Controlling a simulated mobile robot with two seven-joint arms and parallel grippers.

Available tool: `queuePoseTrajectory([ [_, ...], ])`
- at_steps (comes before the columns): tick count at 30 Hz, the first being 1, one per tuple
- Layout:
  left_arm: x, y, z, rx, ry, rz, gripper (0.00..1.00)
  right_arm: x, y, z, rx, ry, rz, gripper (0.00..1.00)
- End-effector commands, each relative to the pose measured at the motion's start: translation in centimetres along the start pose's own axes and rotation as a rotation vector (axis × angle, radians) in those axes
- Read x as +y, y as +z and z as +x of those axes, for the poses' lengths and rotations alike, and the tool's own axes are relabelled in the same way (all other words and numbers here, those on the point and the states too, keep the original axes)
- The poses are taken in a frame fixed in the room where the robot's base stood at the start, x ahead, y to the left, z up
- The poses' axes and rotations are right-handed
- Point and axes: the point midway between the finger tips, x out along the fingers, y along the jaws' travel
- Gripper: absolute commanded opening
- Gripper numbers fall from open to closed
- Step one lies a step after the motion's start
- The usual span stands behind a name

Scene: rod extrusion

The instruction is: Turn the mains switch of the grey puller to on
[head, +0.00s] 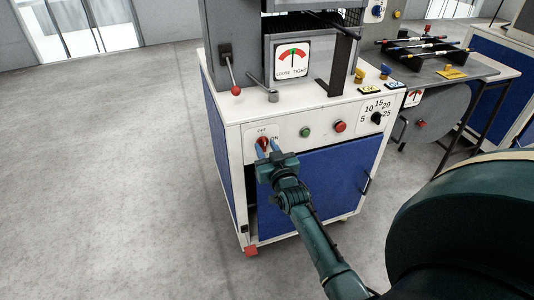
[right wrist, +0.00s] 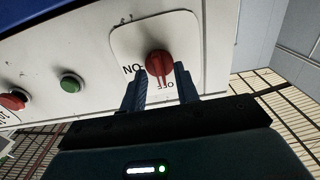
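The grey puller (head: 290,113) stands in the middle of the head view, with a white control panel on its front. Its red mains switch (head: 264,141) is at the panel's left, between OFF and ON labels; it also shows in the right wrist view (right wrist: 159,65). The switch's ridge appears to point towards OFF. My right gripper (head: 268,150) is in front of the switch. Its two blue fingers are apart, one on each side of the red knob in the right wrist view (right wrist: 160,88). I cannot tell whether they touch it. My left gripper is out of view.
Right of the switch are a green button (head: 305,132), a red button (head: 340,127) and a black dial (head: 376,118). A red-knobbed lever (head: 236,90) stands above. A table with rods (head: 430,65) is at the right. The floor at the left is clear.

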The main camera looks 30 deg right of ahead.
Motion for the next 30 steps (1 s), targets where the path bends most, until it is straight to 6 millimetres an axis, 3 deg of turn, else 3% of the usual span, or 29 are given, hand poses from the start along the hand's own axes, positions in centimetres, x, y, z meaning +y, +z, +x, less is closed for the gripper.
queuePoseTrajectory([
  [7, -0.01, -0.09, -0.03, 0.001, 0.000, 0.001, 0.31, 0.02, -0.05, 0.04, 0.000, 0.000, 0.000, 0.29],
  [18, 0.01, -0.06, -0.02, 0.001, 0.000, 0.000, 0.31, 0.01, -0.03, 0.01, 0.000, 0.000, 0.000, 0.00],
  [30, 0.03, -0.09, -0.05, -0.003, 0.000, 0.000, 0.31, 0.01, -0.06, 0.00, -0.001, 0.000, 0.022, 0.00],
])
